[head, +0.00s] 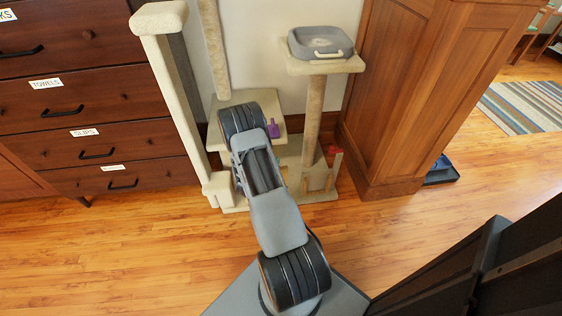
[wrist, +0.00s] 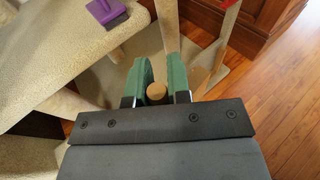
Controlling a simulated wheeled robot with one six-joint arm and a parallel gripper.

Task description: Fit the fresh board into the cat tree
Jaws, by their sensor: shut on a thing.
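The cat tree (head: 215,142) stands against the wall, with cream posts and carpeted platforms; its carpeted platform (wrist: 50,50) fills the upper left of the wrist view. My gripper (wrist: 158,88) has green fingers and is shut on a tan, round-ended wooden piece (wrist: 157,92). I see only the piece's end between the fingers; the rest is hidden, so I cannot tell whether it is the fresh board. My gripper is hidden behind my arm in the head view. A pale upright piece with a red top (head: 333,160) stands at the tree's lower right.
A purple-handled tool (head: 273,128) lies on the middle platform. A grey tray-like bed (head: 320,42) sits on the upper right platform. Dark drawers (head: 100,95) stand at left, a wooden cabinet (head: 420,100) at right. The wooden floor (head: 110,255) in front is clear at left.

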